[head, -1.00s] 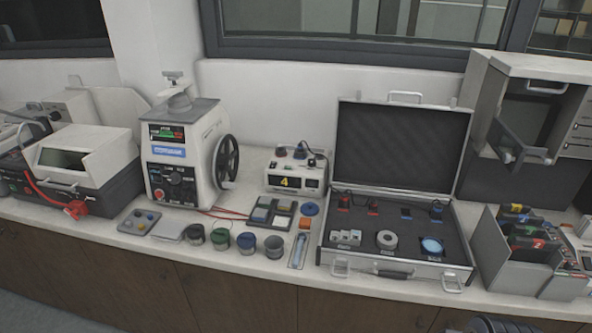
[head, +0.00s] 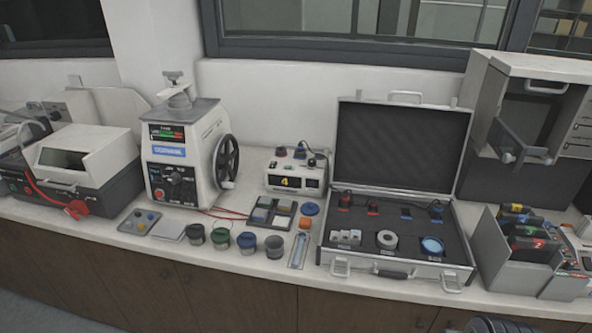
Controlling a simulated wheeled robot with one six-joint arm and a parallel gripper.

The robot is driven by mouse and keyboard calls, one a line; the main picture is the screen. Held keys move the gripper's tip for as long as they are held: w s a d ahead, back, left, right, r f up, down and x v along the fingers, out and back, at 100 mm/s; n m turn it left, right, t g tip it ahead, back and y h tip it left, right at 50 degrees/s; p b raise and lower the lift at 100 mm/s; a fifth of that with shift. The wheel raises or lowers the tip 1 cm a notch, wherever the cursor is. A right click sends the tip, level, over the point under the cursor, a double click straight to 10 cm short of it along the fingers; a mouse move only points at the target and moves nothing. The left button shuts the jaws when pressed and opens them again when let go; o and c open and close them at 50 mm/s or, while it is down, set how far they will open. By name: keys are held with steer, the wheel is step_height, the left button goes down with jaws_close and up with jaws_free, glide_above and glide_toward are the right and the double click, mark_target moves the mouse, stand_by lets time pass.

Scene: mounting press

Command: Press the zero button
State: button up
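The mounting press (head: 182,150) stands on the bench left of centre, with a lit display (head: 167,132) showing red and green, a dark control panel (head: 173,184) with knobs, and a black handwheel (head: 227,160) on its right side. A small white unit (head: 296,170) with a yellow digit, seemingly 4, on its dark display stands right of the press. No label reading zero is legible, so I cannot tell which button is the zero button. My gripper is not in view.
An open case (head: 397,229) with foam and parts fills the centre right. Several small jars (head: 246,244) line the front edge. A lidded machine (head: 83,163) with a red hose stands left. A cabinet (head: 530,100) and a rack (head: 520,250) stand right.

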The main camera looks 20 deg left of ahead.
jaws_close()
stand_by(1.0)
